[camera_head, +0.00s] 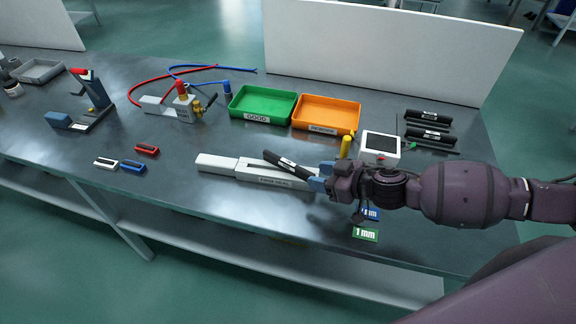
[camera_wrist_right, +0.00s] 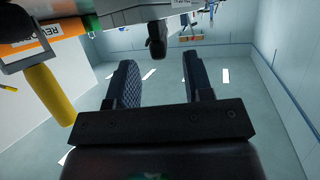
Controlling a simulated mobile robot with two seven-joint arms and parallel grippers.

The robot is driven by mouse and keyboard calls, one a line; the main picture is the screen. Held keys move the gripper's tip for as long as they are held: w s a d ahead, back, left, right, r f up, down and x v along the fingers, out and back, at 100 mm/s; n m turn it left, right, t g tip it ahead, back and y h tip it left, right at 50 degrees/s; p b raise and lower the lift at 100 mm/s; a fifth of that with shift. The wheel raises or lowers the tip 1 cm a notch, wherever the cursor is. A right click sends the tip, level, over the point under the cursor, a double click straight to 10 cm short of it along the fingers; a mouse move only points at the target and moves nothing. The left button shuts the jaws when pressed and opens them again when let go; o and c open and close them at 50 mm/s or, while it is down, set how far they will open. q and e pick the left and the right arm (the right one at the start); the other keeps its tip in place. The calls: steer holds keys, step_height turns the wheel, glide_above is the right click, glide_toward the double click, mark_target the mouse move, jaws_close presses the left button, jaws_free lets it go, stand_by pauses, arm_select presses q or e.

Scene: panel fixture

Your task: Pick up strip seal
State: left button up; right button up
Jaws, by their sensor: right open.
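A black strip with a white label, which looks like the strip seal (camera_head: 284,162), lies tilted across the long white fixture (camera_head: 218,163) on the table. My right gripper (camera_head: 318,184) is at the right end of the fixture, close to the strip's lower right end; I cannot tell whether they touch. In the right wrist view my right gripper (camera_wrist_right: 162,75) is open, with nothing between its fingers. The dark end of a strip (camera_wrist_right: 156,40) shows just beyond the fingertips there. Two similar black strips (camera_head: 427,118) lie at the back right. My left gripper is not in view.
A green tray (camera_head: 262,90) and an orange tray (camera_head: 325,99) stand behind the fixture. A yellow handle (camera_head: 346,146) and a white box with a dark screen (camera_head: 381,133) stand near my right gripper. A green 1 mm block (camera_head: 365,234) lies near the front edge.

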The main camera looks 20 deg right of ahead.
steer(key=shift+x, duration=0.95)
steer(key=shift+c, duration=0.5)
jaws_close()
steer(key=shift+r, duration=0.1)
